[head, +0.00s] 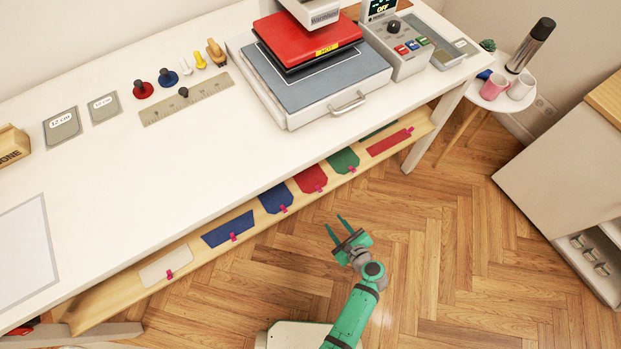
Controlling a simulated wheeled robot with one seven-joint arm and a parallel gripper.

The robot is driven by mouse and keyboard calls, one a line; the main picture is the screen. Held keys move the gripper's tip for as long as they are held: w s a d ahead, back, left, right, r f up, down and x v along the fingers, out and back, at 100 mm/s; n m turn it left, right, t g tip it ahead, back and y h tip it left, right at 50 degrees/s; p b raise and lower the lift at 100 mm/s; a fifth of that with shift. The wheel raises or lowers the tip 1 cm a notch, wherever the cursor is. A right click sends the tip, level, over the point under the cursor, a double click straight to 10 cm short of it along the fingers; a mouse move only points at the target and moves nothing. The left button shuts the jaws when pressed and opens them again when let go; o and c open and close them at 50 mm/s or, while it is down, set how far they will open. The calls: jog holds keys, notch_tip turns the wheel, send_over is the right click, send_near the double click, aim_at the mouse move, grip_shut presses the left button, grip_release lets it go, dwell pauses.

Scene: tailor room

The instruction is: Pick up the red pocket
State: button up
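A red pocket (311,179) with a pointed lower edge lies on the wooden shelf (186,245) under the white table, with a small pink tag at its lower edge. A blue pocket (276,199) lies to its left and a green pocket (343,160) to its right. A flat red strip (389,142) lies farther right on the same shelf. My green gripper (335,230) is over the floor in front of the shelf, below and right of the red pocket in the picture. Its two fingers are apart, with nothing between them.
The white table (130,180) overhangs the shelf and hides its back. A heat press (318,90) with a red plate stands on the table. A ruler (187,100) and knobs lie behind. A small round table (497,98) and a cabinet (560,160) stand right. The wooden floor is clear.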

aim_at(321, 190)
jog(key=shift+w+a+f+m+t+y, duration=0.3)
jog(key=shift+w+a, duration=0.6)
jog(key=shift+w, duration=1.3)
jog(key=shift+w+a+f+m+t+y, duration=0.1)
jog(key=shift+w+a+m+y, duration=0.6)
jog(key=shift+w, duration=1.5)
jog(key=shift+w+a+f+m+t, duration=0.25)
jog(key=shift+w+a, duration=0.9)
jog(key=shift+w, duration=1.05)
jog(key=shift+r, duration=0.1)
grip_shut()
